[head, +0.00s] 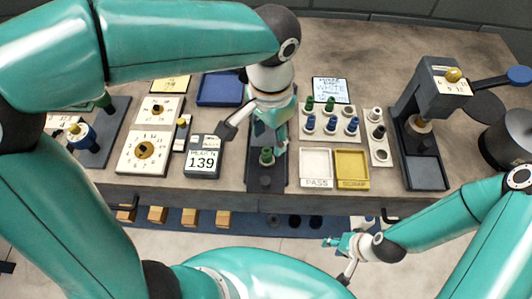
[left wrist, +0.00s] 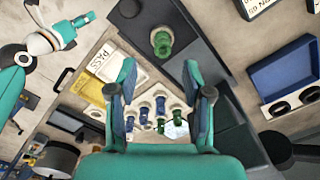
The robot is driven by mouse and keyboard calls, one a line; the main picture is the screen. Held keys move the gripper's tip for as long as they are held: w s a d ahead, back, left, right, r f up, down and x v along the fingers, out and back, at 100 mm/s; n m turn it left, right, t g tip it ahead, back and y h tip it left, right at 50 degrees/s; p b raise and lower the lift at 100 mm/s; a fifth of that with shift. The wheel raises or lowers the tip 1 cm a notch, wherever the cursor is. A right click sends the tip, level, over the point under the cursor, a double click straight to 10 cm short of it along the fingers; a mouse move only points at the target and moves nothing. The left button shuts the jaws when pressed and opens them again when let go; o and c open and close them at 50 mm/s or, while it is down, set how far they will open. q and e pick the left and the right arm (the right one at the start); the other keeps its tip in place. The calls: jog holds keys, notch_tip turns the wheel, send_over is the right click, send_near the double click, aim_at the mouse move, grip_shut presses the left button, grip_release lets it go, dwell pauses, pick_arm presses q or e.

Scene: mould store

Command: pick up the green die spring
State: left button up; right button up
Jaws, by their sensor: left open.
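A green die spring (head: 266,156) stands upright on a dark fixture plate (head: 258,183) near the table's front edge. It also shows in the left wrist view (left wrist: 162,42), beyond my fingertips. More green springs (head: 309,103) stand with blue ones in a pale rack (head: 322,137) to the right. My left gripper (head: 253,140) is open and empty above the fixture, its fingers apart, clear of the spring in the wrist view (left wrist: 159,75). My right gripper (head: 339,258) is open and empty in front of the table, low at the right.
A white PASS tray (head: 316,183) and a yellow SCRAP tray (head: 352,184) lie right of the fixture. A box marked 139 (head: 202,164) stands left of it. A blue tray (head: 219,89) lies behind. A press-like device (head: 428,175) stands at the right.

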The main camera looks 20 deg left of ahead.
aim_at(267, 150)
pick_arm(q)
jog(key=shift+s+a+f, duration=0.1)
jog(key=shift+a+f, duration=0.05)
jog(key=shift+f, duration=1.4)
jog(key=shift+a+f, duration=0.1)
jog(key=shift+f, duration=1.4)
grip_shut()
